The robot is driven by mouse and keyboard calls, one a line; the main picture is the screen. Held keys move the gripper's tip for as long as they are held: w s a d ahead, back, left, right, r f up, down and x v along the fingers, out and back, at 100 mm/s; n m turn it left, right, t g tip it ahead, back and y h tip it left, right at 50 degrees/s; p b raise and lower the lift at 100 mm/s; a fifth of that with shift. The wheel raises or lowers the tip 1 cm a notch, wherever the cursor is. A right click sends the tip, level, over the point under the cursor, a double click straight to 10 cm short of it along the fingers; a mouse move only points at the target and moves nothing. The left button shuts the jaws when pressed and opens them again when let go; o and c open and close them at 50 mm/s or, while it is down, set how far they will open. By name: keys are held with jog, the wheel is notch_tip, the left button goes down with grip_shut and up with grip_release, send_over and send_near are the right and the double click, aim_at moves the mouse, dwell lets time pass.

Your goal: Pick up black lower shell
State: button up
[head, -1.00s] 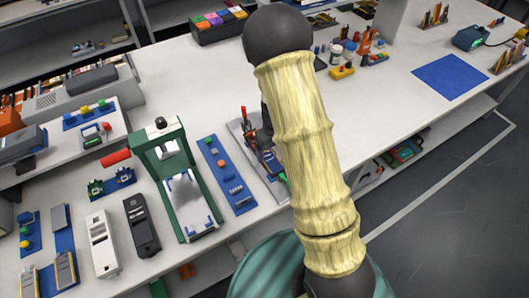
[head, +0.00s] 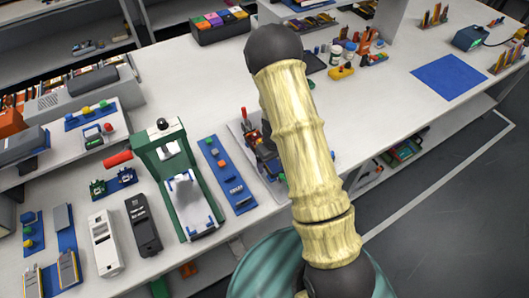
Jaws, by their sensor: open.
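A black shell (head: 143,225), long and narrow, lies on the white bench at the lower left of the head view. It lies between a white shell (head: 104,243) and the green press. My gripper (head: 266,158) shows only as a dark part at the left edge of my pale upper arm, over the tray of tools. Most of it is hidden behind that arm. It is open and well to the right of the black shell, apart from it.
The green press (head: 187,190) with a red handle stands just right of the black shell. A blue strip with small parts (head: 227,175) lies beyond it. Blue fixtures (head: 63,240) lie left of the white shell. A blue mat (head: 449,77) lies at the right.

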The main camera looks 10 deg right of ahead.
dwell(0.5)
jog(key=c, duration=1.1)
notch_tip(320, 180, up, 10)
jog(key=b, duration=0.1)
jog(key=shift+r+p, duration=0.1)
jog(key=shift+p, duration=0.2)
